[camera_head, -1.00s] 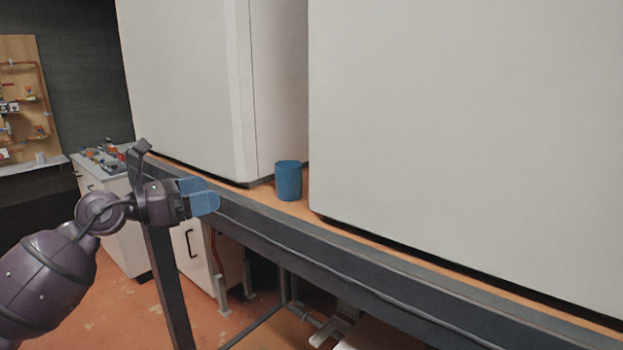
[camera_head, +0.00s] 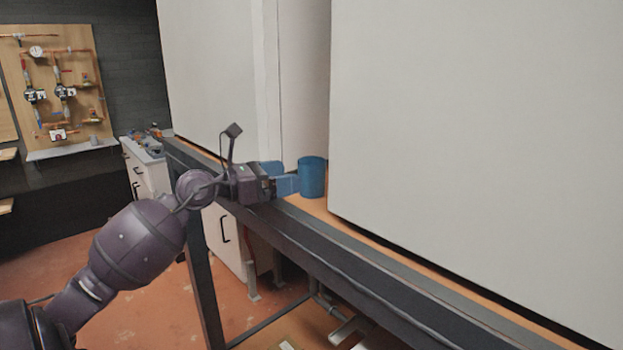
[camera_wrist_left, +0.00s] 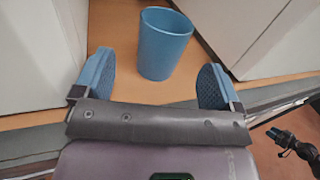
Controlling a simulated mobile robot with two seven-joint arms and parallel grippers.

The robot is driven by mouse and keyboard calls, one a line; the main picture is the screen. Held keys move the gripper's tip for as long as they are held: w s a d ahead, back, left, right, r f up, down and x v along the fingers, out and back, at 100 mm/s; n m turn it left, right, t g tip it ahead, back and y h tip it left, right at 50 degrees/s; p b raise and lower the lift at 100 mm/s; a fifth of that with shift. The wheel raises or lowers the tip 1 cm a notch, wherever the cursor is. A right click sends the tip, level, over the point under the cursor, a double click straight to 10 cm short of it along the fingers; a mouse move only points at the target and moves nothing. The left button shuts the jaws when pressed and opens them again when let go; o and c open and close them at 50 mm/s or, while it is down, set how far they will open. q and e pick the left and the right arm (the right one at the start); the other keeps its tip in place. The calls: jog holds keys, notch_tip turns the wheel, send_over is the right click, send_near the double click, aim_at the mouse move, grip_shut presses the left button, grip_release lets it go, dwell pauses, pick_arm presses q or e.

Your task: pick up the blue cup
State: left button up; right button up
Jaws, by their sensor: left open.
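The blue cup (camera_head: 312,178) stands upright on the orange-brown shelf top (camera_head: 318,207), in the gap between two large white units. In the head view my left gripper (camera_head: 284,178) is just left of the cup, its blue fingers pointing at it. In the left wrist view the cup (camera_wrist_left: 165,43) is ahead of the open fingers (camera_wrist_left: 155,85), roughly centred between them. Its lower part reaches close to the fingertip line, and I see no finger touching it. The cup looks empty.
A white unit (camera_head: 210,75) stands left of the gap and another (camera_head: 470,130) stands right, close to the cup. The shelf's dark front rail (camera_head: 330,255) runs below the gripper. A white cabinet (camera_head: 145,170) and a pipe board (camera_head: 60,85) are at the back left.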

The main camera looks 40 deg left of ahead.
aim_at(304, 172)
pick_arm(q)
jog(key=x, duration=0.2)
jog(key=p+x, duration=0.1)
jog(key=shift+w+d+r, duration=0.2)
jog(key=shift+d+r, duration=0.1)
jog(key=shift+w+d+f, duration=0.15)
jog(key=shift+w+d, duration=0.05)
jog(key=shift+w, duration=0.4)
jog(key=c, duration=0.5)
jog(key=shift+c, duration=1)
jog(key=c, duration=0.3)
pick_arm(e)
jog(key=shift+w+r, duration=0.1)
jog(key=shift+r, duration=0.7)
